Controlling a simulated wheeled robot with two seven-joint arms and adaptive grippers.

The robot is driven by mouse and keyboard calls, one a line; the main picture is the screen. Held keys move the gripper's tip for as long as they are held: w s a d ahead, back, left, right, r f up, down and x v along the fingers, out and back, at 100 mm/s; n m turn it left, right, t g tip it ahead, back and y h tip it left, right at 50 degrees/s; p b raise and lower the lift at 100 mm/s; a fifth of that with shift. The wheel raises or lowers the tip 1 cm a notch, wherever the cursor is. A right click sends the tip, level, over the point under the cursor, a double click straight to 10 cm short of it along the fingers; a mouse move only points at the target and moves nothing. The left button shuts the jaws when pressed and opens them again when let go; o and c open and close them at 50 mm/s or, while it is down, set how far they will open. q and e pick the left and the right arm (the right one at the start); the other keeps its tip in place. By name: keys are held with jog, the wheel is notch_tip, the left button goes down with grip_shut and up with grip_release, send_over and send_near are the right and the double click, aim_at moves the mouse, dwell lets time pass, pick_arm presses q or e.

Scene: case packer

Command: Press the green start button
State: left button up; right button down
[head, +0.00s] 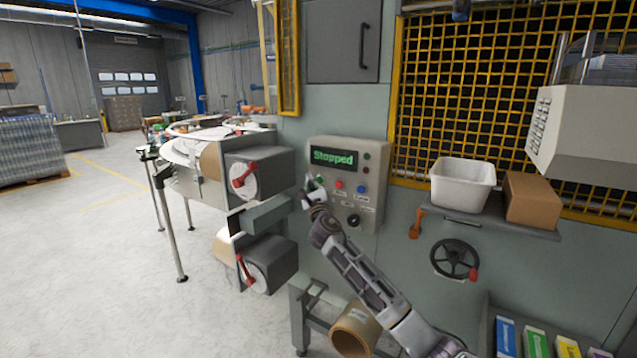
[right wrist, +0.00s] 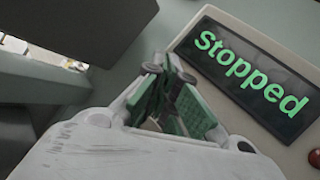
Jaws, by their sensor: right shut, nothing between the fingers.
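The grey control panel (head: 376,205) has a display (head: 334,158) reading "Stopped" in green letters. The display also fills the upper right of the right wrist view (right wrist: 245,75). A red button (head: 338,185) and a blue button (head: 361,189) sit in a row below it. My right gripper (head: 309,184) is shut and empty at the left end of this row, by the panel's left edge. It covers most of the green button's place, and I cannot tell whether it touches it. In the right wrist view its fingers (right wrist: 160,68) are together, left of the display. My left gripper is out of view.
A black knob (head: 353,220) is low on the panel. Dark machine boxes with red handles (head: 244,175) stand close to its left. A shelf to the right holds a white bin (head: 462,184) and a cardboard box (head: 532,200). A handwheel (head: 455,259) is below the shelf.

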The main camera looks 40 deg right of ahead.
jog(key=shift+w+d, duration=0.15)
jog(key=shift+d, duration=0.2)
dwell(0.7)
jog(key=shift+w+d+p, duration=0.2)
jog(key=shift+d+p, duration=0.15)
jog(key=shift+d, duration=0.15)
dwell(1.4)
jog(key=shift+s+a, duration=0.1)
jog(key=shift+a, duration=0.15)
jog(key=shift+s+a+p, duration=0.25)
jog(key=shift+a+p, duration=0.15)
jog(key=shift+a, duration=0.15)
jog(key=shift+a, duration=0.1)
dwell(0.4)
jog(key=a, duration=0.1)
jog(key=s+a+p, duration=0.1)
jog(key=a, duration=0.1)
jog(key=s+a+p, duration=0.1)
jog(key=shift+a, duration=0.25)
dwell(0.4)
dwell(0.9)
